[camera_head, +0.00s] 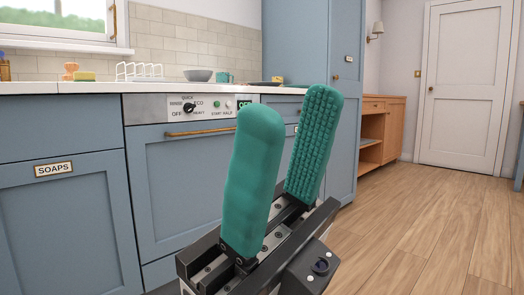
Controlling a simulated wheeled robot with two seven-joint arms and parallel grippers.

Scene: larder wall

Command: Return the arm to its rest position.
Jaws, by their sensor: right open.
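My right gripper (290,125) stands up in the lower middle of the head view, with two green padded fingers on a dark metal mount. The fingers are apart and nothing shows between them. It is in front of the blue cabinets and hides part of the dishwasher front (180,165). My left gripper is not in view.
A tall blue cabinet (345,110) stands right of the gripper. Wooden floor (430,225) is clear at right, towards a white door (465,85).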

